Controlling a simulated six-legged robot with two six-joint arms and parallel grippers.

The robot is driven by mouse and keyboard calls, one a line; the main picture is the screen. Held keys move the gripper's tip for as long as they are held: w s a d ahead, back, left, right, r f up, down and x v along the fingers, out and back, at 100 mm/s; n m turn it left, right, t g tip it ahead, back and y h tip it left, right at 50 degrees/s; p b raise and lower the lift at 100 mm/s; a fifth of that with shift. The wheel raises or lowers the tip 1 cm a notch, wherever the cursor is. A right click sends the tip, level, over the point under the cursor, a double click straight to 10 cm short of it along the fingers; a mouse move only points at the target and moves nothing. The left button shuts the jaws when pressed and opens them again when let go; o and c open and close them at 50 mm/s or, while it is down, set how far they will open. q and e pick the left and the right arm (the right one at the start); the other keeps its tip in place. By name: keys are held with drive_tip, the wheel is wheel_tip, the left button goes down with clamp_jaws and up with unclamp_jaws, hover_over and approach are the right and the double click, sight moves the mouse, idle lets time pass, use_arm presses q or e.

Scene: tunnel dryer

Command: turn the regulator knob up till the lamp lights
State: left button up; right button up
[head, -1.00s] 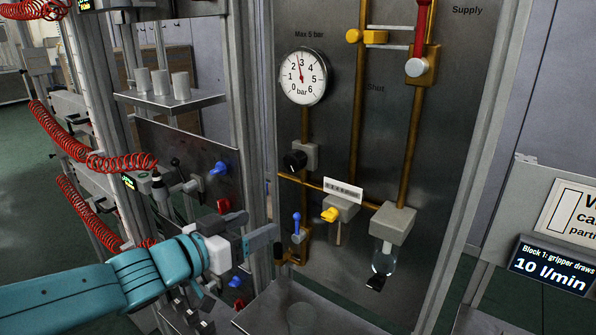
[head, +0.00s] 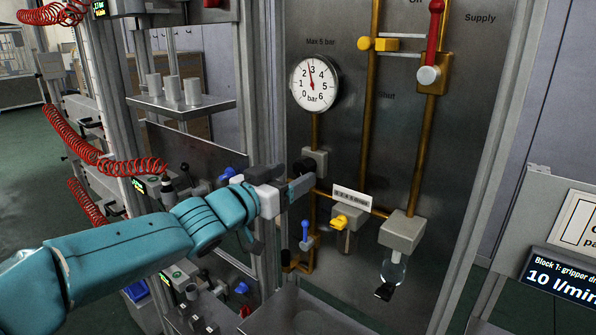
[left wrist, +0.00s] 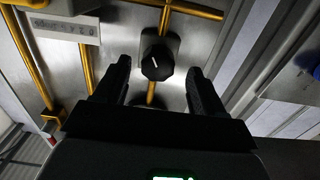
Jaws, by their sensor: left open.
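The black regulator knob (head: 302,166) sits on a grey block on the metal panel, below the round gauge (head: 314,82). The gauge needle points just left of the 3. In the left wrist view the knob (left wrist: 157,63) has a white pointer line and shows between and just beyond the spread fingertips; I cannot tell whether they touch it. My left gripper (head: 298,186) is open and partly covers the knob's lower side in the head view. I cannot make out a lamp. My right gripper is not in view.
A blue lever (head: 305,231) and a yellow lever (head: 343,221) stand below the knob. A red-handled valve (head: 434,50) is at the upper right. Brass pipes run over the panel. A metal post (head: 262,120) stands left of the panel. Red coiled hoses (head: 90,150) hang at the left.

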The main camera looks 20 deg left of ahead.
use_arm(q)
drive_tip(key=x, duration=0.2)
drive_tip(key=shift+w+d+r, duration=0.1)
drive_tip(key=shift+w+d, duration=0.15)
drive_tip(key=shift+d, duration=0.05)
drive_tip(key=shift+w+a, duration=0.1)
drive_tip(key=c, duration=1.1)
drive_tip(key=shift+o, duration=0.2)
drive_tip(key=shift+m, duration=1.4)
drive_tip(key=o, duration=1.1)
drive_tip(key=shift+c, duration=0.2)
